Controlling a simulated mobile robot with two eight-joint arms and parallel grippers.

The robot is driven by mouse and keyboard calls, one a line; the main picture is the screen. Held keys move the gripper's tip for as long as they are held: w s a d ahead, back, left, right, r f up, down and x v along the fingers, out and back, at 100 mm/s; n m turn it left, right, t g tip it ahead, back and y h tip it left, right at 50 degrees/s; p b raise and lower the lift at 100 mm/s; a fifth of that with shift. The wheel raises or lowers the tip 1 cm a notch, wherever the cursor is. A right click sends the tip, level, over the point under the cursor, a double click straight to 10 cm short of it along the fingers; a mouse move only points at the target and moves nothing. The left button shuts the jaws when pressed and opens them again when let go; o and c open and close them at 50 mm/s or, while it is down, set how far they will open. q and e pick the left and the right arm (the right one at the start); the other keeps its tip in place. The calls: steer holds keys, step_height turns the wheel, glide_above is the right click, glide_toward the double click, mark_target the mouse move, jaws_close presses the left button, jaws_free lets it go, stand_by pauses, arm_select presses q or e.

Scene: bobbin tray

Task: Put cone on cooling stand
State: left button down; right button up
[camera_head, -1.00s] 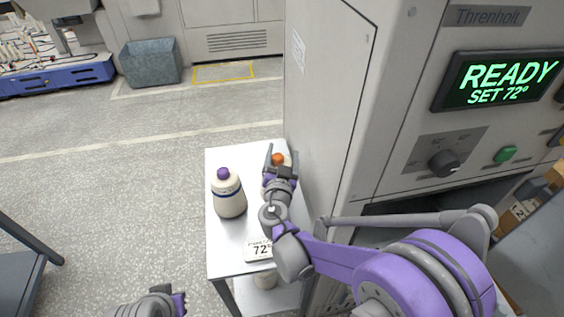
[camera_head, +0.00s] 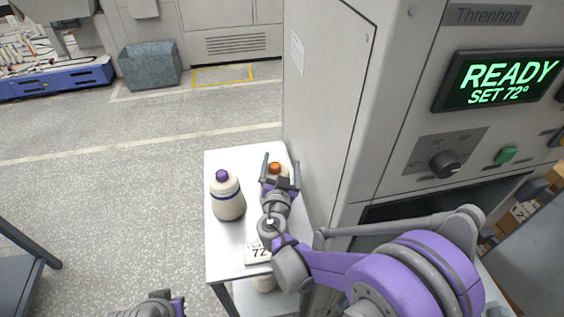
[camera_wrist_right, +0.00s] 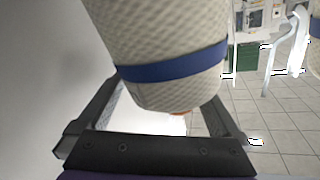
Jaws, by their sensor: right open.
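A pale yarn cone with an orange tip (camera_head: 275,169) stands on the small white-topped stand (camera_head: 222,262) beside the machine. My right gripper (camera_head: 281,162) is open, with its fingers on either side of this cone; its arm hides the cone's lower part. In the right wrist view the cone's pale body with a blue band (camera_wrist_right: 170,65) fills the upper middle, with the open fingers (camera_wrist_right: 160,110) beside it. A second cone with a purple tip (camera_head: 228,197) stands upright to the left on the stand. My left gripper (camera_head: 165,303) shows partly at the bottom edge, its jaw state unclear.
The tall grey machine (camera_head: 330,110) rises close to the stand's right side, its display reading READY SET 72°. A card marked 72 (camera_head: 258,253) is at the stand's front. Another pale object (camera_head: 265,283) sits below the top.

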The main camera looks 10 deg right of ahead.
steer(key=v, duration=1.1)
steer(key=shift+b, duration=0.35)
